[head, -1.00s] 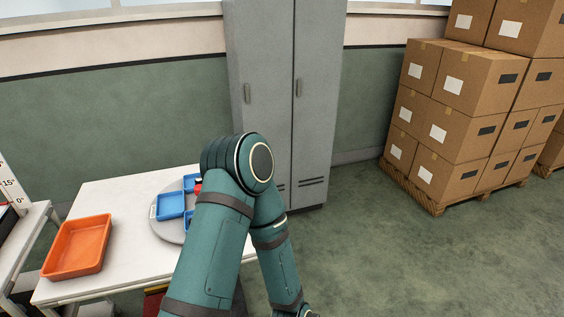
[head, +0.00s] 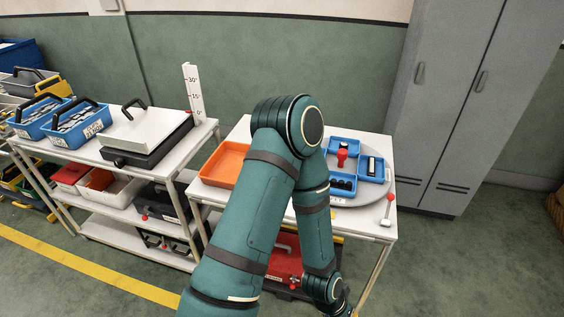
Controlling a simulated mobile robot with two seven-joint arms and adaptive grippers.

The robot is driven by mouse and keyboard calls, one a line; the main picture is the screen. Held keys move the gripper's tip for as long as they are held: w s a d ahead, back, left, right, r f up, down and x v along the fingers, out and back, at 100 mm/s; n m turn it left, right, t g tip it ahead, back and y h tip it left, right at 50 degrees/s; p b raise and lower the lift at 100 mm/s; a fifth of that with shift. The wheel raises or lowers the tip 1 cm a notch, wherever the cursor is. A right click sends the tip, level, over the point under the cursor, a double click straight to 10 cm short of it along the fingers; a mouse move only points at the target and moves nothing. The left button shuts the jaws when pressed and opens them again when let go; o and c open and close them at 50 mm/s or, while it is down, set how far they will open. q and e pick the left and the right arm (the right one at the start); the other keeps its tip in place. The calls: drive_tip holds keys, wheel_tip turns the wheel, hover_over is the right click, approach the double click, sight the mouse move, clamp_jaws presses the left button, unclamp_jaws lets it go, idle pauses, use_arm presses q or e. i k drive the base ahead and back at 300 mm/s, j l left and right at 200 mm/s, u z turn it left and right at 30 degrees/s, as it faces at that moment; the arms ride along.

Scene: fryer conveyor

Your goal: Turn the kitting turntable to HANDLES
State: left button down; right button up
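The round grey kitting turntable (head: 376,196) sits on the right part of a white table, partly behind my arm. It carries several blue bins: one at the back (head: 333,145), one at the right (head: 374,179) with a dark item, and one in front with black items, partly hidden. A red knob-like piece (head: 342,155) stands near the middle. One teal arm of mine crosses the view and bends down in front of the table; neither gripper shows.
An orange tray (head: 221,166) lies left of the turntable. Left of it, a shelf cart (head: 200,131) holds a scale-like box (head: 145,140), an angle gauge (head: 194,92) and blue totes (head: 80,123). Grey lockers (head: 445,110) stand behind right. Floor at the right is open.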

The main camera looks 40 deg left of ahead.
sight(350, 164)
drive_tip(key=u, duration=0.95)
